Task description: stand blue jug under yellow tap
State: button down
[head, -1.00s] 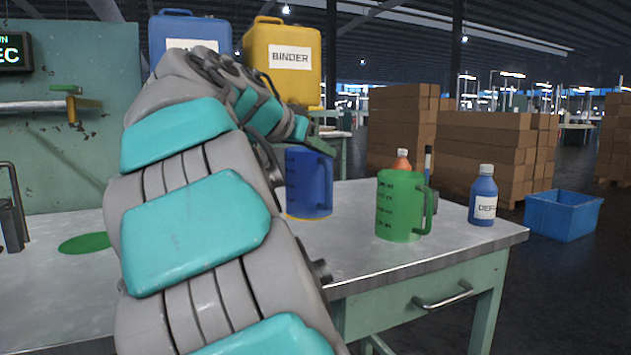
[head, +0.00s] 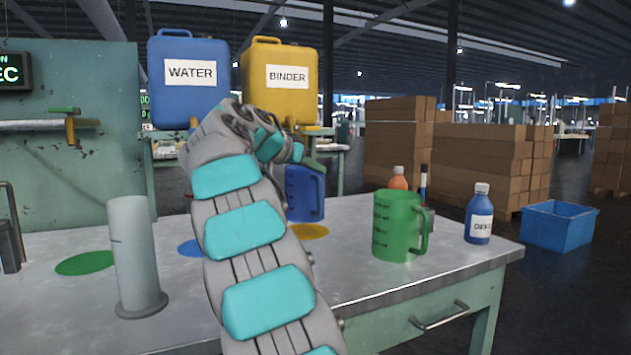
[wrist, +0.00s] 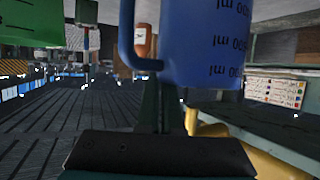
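The blue jug (head: 304,196) is upright behind my arm, just above a yellow disc (head: 306,231) on the table. My gripper (head: 312,164) is at the top of the jug and mostly hidden by my arm. In the wrist view, which is upside down, the blue jug (wrist: 190,40) with its markings and handle is close against my gripper (wrist: 165,95), which appears shut on it. The yellow container labelled BINDER (head: 282,85) stands on a raised shelf behind. A small yellow tap (head: 290,122) shows at its base, partly hidden by my wrist.
A blue WATER container (head: 190,75) stands left of the yellow one. A green jug (head: 397,225), a blue bottle (head: 480,218) and an orange-topped bottle (head: 398,178) are on the right of the table. A grey cylinder (head: 135,260) stands at front left.

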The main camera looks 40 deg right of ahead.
aim_at(312, 179)
jog(key=shift+f, duration=1.75)
jog(key=shift+f+b, duration=0.1)
jog(key=shift+b, duration=0.2)
jog(key=shift+f, duration=0.1)
jog(key=c, duration=1.1)
grip_release()
jog(key=shift+r, duration=0.3)
jog(key=v, duration=1.2)
jog(key=shift+f, duration=0.1)
